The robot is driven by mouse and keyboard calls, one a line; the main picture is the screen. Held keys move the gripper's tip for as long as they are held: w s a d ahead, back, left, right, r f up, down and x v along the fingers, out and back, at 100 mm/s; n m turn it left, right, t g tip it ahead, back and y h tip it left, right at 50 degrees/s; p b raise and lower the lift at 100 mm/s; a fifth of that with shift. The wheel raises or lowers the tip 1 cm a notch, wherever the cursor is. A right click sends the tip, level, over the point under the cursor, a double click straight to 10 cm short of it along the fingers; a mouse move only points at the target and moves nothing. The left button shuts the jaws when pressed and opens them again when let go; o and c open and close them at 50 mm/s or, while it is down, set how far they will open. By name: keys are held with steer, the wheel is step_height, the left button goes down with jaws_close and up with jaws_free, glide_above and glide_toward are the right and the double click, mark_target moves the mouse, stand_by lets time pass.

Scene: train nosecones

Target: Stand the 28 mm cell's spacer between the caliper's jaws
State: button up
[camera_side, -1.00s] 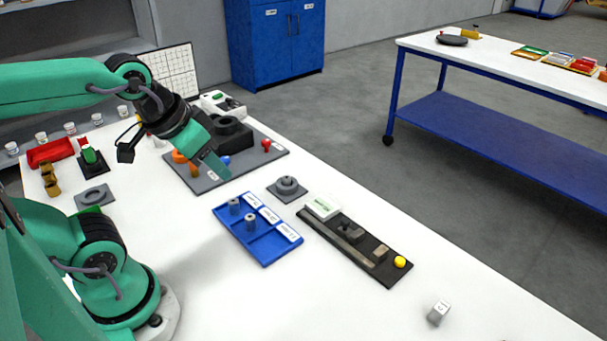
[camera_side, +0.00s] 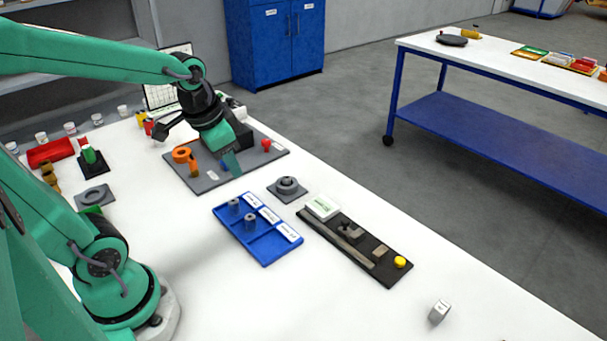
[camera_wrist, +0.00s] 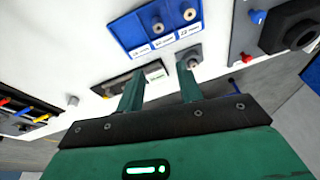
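The blue tray (camera_side: 265,252) has three labelled cells; I cannot read the label sizes. One grey spacer (camera_side: 234,205) stands in the far cell and another grey spacer (camera_side: 250,221) in the middle cell; the near cell is empty. Both spacers also show in the wrist view, one at the middle cell (camera_wrist: 158,26) and one at the right cell (camera_wrist: 190,13). The caliper (camera_side: 355,245) lies on a dark board right of the tray, with a display and a yellow knob. No spacer is visible between its jaws. My gripper (camera_wrist: 159,72) is open and empty, above and behind the tray.
A grey tool board (camera_side: 205,182) with orange and red parts lies under my gripper.

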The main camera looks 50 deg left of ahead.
mark_target(233, 201)
steer(key=w+a+f+m+g, duration=0.1)
steer(key=a+f, duration=0.2)
steer(key=f, duration=0.1)
steer(key=w+a+f+m+g, duration=0.1)
steer(key=a+f, duration=0.2)
steer(key=w+a+f+g, duration=0.1)
steer(key=a+f, duration=0.2)
steer(key=f, duration=0.1)
steer(key=shift+w+a+f+m+h, duration=0.1)
steer(key=shift+w+f+m+h, duration=0.2)
steer(key=shift+w+f+m, duration=0.1)
steer(key=shift+f, duration=1.25)
steer(key=shift+f, duration=0.15)
steer(key=shift+f, duration=2.45)
steer(key=shift+c, duration=0.3)
steer(key=c, duration=0.7)
